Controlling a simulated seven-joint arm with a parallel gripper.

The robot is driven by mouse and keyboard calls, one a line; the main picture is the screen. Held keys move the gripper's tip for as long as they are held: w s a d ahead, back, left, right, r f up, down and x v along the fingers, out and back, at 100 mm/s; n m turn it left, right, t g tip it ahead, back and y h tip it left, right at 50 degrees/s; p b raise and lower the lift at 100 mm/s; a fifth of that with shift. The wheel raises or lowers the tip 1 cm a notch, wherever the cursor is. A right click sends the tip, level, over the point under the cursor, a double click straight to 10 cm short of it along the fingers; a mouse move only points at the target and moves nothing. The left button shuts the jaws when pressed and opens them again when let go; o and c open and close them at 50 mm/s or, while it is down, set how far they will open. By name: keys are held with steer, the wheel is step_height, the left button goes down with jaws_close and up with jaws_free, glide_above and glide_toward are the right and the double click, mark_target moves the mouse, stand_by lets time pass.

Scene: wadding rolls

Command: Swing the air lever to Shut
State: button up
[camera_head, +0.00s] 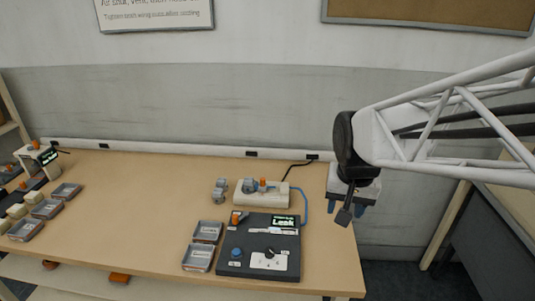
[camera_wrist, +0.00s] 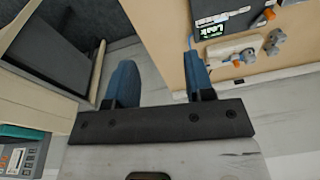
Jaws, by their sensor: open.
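A dark test box (camera_head: 232,268) stands on the bench, its lit display (camera_head: 284,221) reading "Leak". An orange lever-like part (camera_head: 236,219) sits at its upper left corner; its labels are too small to read, so I cannot tell if it is the air lever or its position. A blue knob (camera_head: 236,253) and a pale panel with a black knob (camera_head: 269,254) are on the box face. My gripper (camera_head: 347,209) is open and empty, right of the box near the bench's right edge. In the wrist view its blue fingers (camera_wrist: 160,68) are apart, and the display (camera_wrist: 209,30) shows beyond them.
Behind the box is a cream fixture (camera_head: 245,198) with an orange-topped part; a blue hose runs from it. Small grey fittings (camera_head: 220,190) stand left of it. Grey trays (camera_head: 198,258) lie left of the box. The bench middle (camera_head: 130,215) is clear.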

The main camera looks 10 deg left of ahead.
steer(key=w+a+f+m, duration=0.1)
steer(key=w+a+f, duration=0.5)
steer(key=w+a, duration=0.7)
steer(key=m+g, duration=0.2)
glide_above(235, 215)
steer(key=f, duration=1.2)
steer(key=shift+s+d, duration=0.1)
steer(key=shift+d, duration=0.1)
steer(key=shift+a+f, duration=0.2)
steer(key=shift+f, duration=3.9)
jaws_close()
